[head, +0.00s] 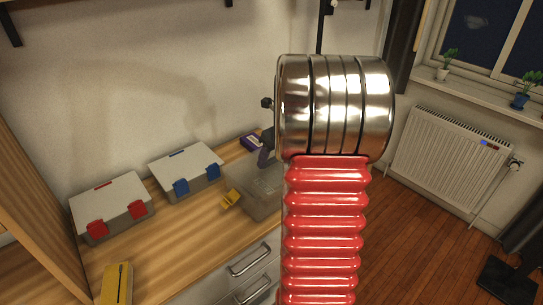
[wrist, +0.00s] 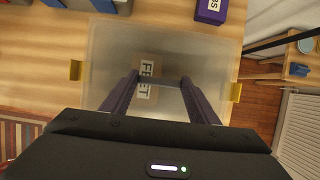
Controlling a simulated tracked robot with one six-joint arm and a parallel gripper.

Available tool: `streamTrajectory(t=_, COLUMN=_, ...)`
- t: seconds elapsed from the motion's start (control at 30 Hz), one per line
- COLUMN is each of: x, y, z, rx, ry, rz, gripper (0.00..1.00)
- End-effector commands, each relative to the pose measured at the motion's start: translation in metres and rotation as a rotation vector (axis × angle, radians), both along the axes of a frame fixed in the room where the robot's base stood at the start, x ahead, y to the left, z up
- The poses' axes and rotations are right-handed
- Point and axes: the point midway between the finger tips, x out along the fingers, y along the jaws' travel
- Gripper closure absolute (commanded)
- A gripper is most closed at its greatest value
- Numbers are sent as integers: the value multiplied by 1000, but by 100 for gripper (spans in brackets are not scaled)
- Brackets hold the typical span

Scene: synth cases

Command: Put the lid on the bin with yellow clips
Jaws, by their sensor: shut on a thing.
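The bin with yellow clips (head: 254,206) stands on the wooden counter, partly hidden behind my arm in the head view. One yellow clip (head: 231,199) juts outward at its front; in the wrist view yellow clips show at the left (wrist: 75,70) and right (wrist: 236,92). A frosted, see-through lid (wrist: 205,50) lies over the bin's outline, with a blurred label reading "FEET" showing below it. My gripper (wrist: 159,77) is shut on the lid near its middle; the gripped part is hard to see. I cannot tell whether the lid touches the rim.
A bin with red clips (head: 112,208) and a bin with blue clips (head: 187,172) stand to the left, both covered. A purple box (head: 250,142) sits close behind the yellow-clip bin. A yellow box (head: 117,285) is at the front left. The counter ends on the right above floor.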

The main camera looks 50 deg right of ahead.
Motion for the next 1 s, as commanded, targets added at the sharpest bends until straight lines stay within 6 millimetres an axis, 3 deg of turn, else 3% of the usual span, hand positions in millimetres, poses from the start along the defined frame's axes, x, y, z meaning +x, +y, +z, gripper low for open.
streamTrajectory(t=0.33, x=0, y=0, z=-6, rx=0, ry=0, rz=-1, gripper=71)
streamTrajectory(t=0.37, x=0, y=0, z=-6, rx=-1, ry=0, rz=0, gripper=44)
streamTrajectory(t=0.63, x=0, y=0, z=-6, rx=-1, ry=0, rz=-1, gripper=25)
streamTrajectory(t=1.0, x=-2, y=0, z=-2, rx=-1, ry=0, rz=-1, gripper=24)
